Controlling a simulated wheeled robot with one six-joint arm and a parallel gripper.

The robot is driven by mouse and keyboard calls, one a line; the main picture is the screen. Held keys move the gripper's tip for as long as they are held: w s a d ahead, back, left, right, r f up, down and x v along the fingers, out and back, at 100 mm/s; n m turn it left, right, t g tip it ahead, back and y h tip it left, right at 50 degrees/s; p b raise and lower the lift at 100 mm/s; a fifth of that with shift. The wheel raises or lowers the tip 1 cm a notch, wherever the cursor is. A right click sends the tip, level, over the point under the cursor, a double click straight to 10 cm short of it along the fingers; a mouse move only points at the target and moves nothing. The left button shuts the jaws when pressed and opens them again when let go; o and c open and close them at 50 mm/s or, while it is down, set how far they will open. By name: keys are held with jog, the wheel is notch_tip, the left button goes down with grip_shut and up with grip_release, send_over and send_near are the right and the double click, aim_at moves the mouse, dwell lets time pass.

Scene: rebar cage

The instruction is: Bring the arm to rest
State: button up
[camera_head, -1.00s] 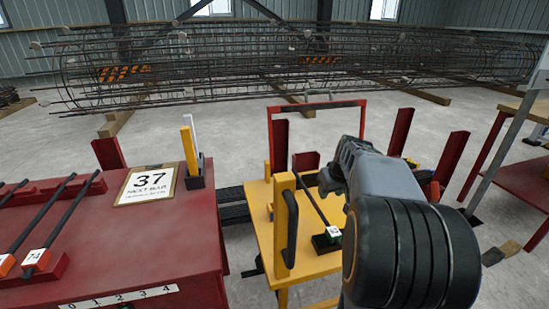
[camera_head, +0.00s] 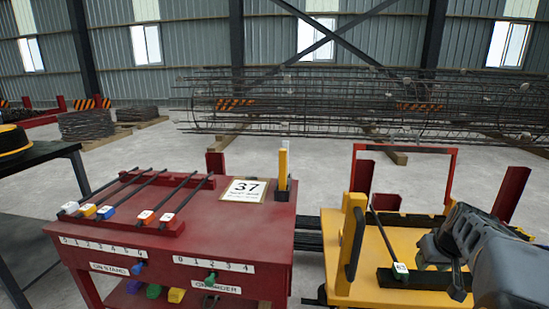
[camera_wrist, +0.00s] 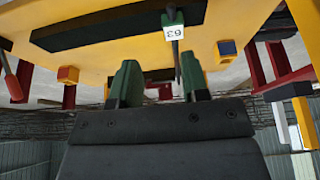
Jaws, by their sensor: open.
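My arm enters at the lower right of the head view, over the right side of the yellow cart (camera_head: 335,225). In the wrist view my gripper (camera_wrist: 160,85) shows two green fingers standing apart with no object held between them. A dark bar with a white tag reading 63 (camera_wrist: 174,33) lies beyond the fingers, nearer the right one. The same bar shows on the cart in the head view (camera_head: 385,235), its tag end in a black holder. The arm hides part of the cart's right side; the fingertips are not clear there.
A yellow post (camera_head: 353,240) with a black handle stands on the cart's left. A rebar cage (camera_head: 350,108) lies behind. Open floor (camera_head: 130,160) lies between.

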jog(key=s+a+r+p, duration=0.4)
jog(key=a+r+p, duration=0.3)
jog(key=p, duration=0.2)
jog(key=s+a+r+n+p, duration=0.1)
jog(key=s+a+r+p, duration=0.4)
jog(key=a+r+p, duration=0.3)
jog(key=s+a+r+g+p, duration=0.1)
jog(key=s+a+r+p, duration=0.4)
jog(key=p, duration=0.5)
notch_tip(320, 180, up, 3)
jog(key=a, duration=0.2)
jog(key=shift+a+r+n+y+p, duration=0.2)
jog(key=shift+a+n+y+p, duration=0.1)
jog(key=shift+a+n+p, duration=0.1)
